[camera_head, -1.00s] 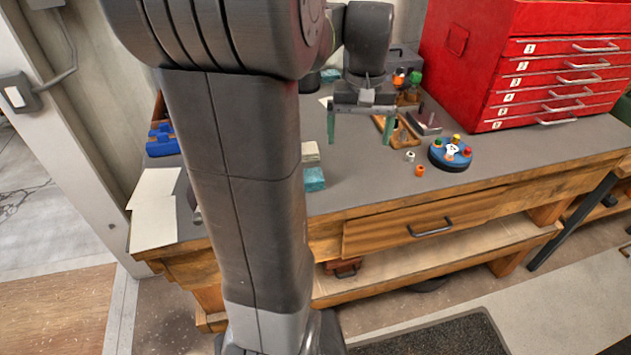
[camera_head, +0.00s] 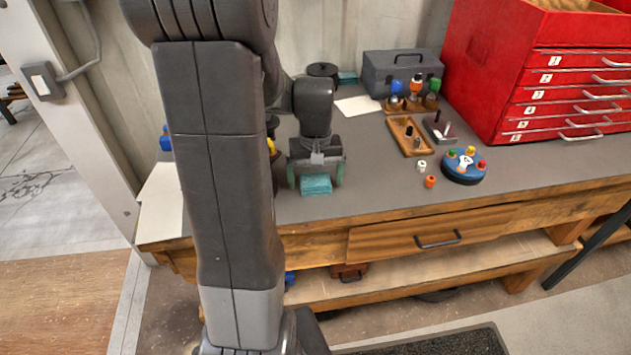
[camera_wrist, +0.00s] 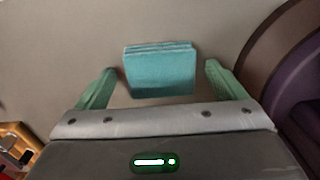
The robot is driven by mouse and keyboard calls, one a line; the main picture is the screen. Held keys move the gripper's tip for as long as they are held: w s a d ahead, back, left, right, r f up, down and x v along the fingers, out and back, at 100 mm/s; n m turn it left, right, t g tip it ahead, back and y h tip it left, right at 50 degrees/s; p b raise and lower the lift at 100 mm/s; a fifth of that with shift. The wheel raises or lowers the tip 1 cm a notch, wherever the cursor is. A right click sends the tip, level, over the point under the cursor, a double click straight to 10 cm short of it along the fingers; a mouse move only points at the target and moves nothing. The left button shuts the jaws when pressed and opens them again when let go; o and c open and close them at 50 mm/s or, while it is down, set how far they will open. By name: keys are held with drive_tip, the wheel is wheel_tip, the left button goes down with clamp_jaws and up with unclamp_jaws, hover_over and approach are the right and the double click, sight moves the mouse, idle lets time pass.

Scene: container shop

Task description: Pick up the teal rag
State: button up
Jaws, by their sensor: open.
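The teal rag (camera_head: 316,185) is a folded stack lying on the grey bench top near its front edge. It also shows in the wrist view (camera_wrist: 160,72), a little beyond and between the fingertips. My gripper (camera_head: 316,178) is open above the rag, with one green finger on each side of it. In the wrist view my gripper (camera_wrist: 160,80) has a gap between each finger and the rag. The fingers do not touch it.
A wooden tray (camera_head: 397,134), a blue round holder (camera_head: 455,174) and small white and orange pieces lie to the right. A red drawer cabinet (camera_head: 510,75) and a grey toolbox (camera_head: 380,70) stand behind. White paper (camera_head: 163,210) lies at the left.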

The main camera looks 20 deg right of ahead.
sight(316, 179)
drive_tip(key=shift+f, duration=0.2)
drive_tip(key=c, duration=1.1)
drive_tip(key=shift+o, duration=0.2)
wheel_tip(316, 179, up, 10)
